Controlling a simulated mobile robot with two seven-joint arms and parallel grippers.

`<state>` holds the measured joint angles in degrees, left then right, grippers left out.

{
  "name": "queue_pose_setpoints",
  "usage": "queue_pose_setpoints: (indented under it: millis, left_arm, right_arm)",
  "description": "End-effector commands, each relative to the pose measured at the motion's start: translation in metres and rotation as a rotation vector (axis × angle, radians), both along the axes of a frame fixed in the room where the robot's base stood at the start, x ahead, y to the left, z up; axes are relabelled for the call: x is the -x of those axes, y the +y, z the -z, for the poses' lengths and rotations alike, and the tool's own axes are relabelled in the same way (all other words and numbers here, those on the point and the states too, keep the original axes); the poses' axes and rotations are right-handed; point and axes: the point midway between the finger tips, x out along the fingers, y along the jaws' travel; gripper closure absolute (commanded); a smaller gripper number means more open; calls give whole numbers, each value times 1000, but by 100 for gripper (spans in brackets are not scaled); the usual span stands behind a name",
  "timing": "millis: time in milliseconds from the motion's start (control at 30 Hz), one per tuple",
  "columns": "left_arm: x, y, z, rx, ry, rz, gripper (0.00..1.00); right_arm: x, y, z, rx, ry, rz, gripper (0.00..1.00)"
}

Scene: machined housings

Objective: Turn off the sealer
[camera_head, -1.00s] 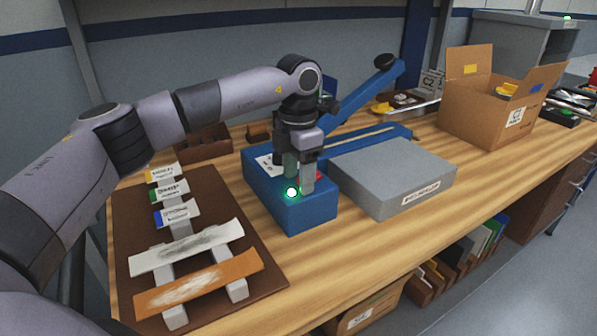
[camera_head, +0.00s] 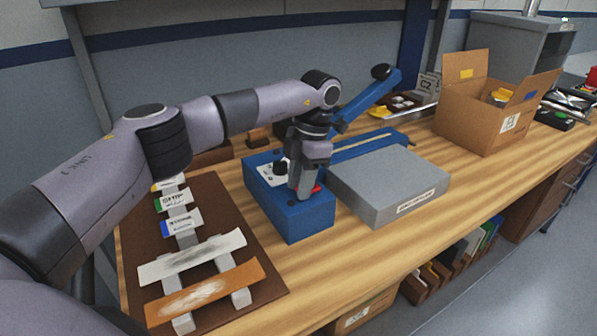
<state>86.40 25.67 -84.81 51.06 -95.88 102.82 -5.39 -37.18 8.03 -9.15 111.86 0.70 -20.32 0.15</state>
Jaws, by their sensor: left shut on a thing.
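The sealer is a blue box (camera_head: 305,222) on the wooden bench, with a long blue arm (camera_head: 362,102) raised behind it, ending in a black knob. My left gripper (camera_head: 303,192) points down onto the box's top, its fingers closed at a red switch (camera_head: 317,188). The fingers hide most of the switch, so its position cannot be read. A black knob (camera_head: 281,168) stands on the white panel just left of the fingers. No green light shows on the box now. My right gripper is out of view.
A grey block (camera_head: 388,182) stands close right of the box. A brown board with labelled pouches and strips (camera_head: 265,285) lies at left. An open cardboard box (camera_head: 463,128) stands at back right. Bare bench (camera_head: 350,245) runs along the front.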

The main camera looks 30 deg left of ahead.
Motion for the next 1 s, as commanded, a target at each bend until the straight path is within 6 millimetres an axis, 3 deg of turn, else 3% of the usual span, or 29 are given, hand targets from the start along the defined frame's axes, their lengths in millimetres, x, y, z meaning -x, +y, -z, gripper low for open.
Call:
queue_pose_setpoints:
  millis: [267, 1000]
  left_arm:
    - [-4, -2, -2, -50, 76, 0, 99]
    - [-8, -3, -3, -114, 180, 0, 99]
  right_arm:
    - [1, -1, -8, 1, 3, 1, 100]
    - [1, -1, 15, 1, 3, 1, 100]
